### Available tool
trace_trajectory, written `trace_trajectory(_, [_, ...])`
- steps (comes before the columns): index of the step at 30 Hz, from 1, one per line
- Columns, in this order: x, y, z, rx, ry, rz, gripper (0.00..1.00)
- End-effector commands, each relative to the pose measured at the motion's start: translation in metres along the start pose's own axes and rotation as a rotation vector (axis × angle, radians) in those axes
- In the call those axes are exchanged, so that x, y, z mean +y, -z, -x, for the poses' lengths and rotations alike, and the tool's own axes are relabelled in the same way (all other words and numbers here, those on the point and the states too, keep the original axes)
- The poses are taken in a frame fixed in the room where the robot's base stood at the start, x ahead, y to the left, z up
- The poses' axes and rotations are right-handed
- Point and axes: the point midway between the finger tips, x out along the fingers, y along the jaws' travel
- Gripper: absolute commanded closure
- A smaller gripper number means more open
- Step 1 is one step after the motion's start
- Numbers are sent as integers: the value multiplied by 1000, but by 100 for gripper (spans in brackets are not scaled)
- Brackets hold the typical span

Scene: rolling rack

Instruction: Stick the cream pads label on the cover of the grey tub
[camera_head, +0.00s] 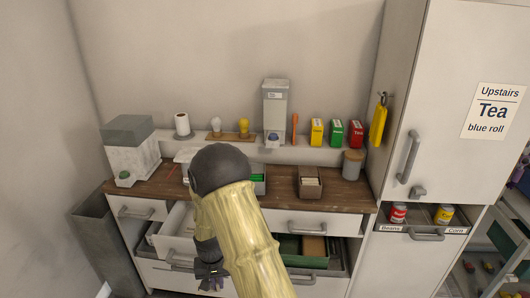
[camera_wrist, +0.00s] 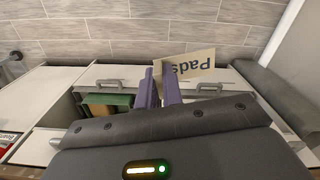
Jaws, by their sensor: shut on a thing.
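My gripper (camera_wrist: 160,72) is shut on the cream pads label (camera_wrist: 196,66), a flat card with the dark word "Pads" upside down in the wrist view. The label stands out beyond the fingertips. In the head view my gripper (camera_head: 210,278) hangs low in front of the drawers, and I cannot make out the label there. A pale box with a grey cover (camera_head: 130,129) stands at the counter's left end, well above and left of my gripper. A small canister with a grey lid (camera_head: 353,158) stands at the counter's right. I cannot tell for sure which one is the grey tub.
The left drawer (camera_head: 178,222) and a lower drawer with green and brown contents (camera_head: 303,248) stand open near my arm. Several small boxes and a dispenser (camera_head: 275,105) line the back shelf. A tall grey bin (camera_head: 103,235) stands left, and a tall cupboard (camera_head: 440,80) right.

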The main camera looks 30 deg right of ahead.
Motion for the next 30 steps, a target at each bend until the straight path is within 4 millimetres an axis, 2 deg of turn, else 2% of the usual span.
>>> trace_trajectory(1, [0, 0, -11, -4, -1, 27, 100])
trace_trajectory(15, [1, -3, -93, -4, 4, 338, 100])
trace_trajectory(30, [0, -3, -96, -1, 6, 365, 100])
